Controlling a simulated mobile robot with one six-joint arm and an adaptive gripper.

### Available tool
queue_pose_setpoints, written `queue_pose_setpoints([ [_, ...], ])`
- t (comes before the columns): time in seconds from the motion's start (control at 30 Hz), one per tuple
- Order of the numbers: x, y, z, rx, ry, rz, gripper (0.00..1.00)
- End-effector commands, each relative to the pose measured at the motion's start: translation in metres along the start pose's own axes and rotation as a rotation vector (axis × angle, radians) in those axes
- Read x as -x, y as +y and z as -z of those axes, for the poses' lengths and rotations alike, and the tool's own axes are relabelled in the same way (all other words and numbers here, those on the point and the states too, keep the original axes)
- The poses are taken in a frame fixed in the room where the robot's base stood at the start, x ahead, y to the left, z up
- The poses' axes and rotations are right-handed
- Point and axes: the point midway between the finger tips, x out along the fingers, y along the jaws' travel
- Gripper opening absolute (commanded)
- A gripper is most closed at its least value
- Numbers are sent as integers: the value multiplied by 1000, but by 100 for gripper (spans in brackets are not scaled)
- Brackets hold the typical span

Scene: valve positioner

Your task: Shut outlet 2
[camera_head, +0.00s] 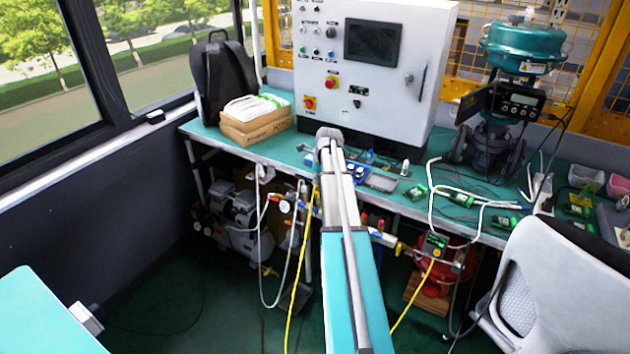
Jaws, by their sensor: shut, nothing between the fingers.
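A brass manifold (385,239) with small coloured valve handles runs below the front edge of the bench. Red handles (380,226) show to the right of my arm. More valve fittings with gauges (285,206) sit to the left of my arm. My arm crosses the middle of the picture and hides part of the row. I cannot tell which handle is outlet 2 or how it is turned; no label is readable. My gripper cannot be made out; the visible far end of my arm is a grey joint at the bench's front edge.
The teal bench (240,148) carries a white control cabinet (430,40), a valve actuator (522,45), boards and loose cables. Yellow hoses (303,262) hang below it. A compressor (238,212) stands underneath.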

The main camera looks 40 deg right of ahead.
Motion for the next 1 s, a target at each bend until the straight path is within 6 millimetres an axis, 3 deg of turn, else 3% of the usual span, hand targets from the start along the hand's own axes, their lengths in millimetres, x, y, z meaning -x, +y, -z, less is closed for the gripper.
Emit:
queue_pose_setpoints([
  [0.17,0,0,0,1,0,0,2],
  [0.4,-2,12,-4,51,4,-4,46],
  [0.47,-2,21,-7,92,8,-7,49],
  [0.67,-8,71,-23,335,28,-24,49],
  [1.0,-16,197,-47,991,67,-84,49],
])
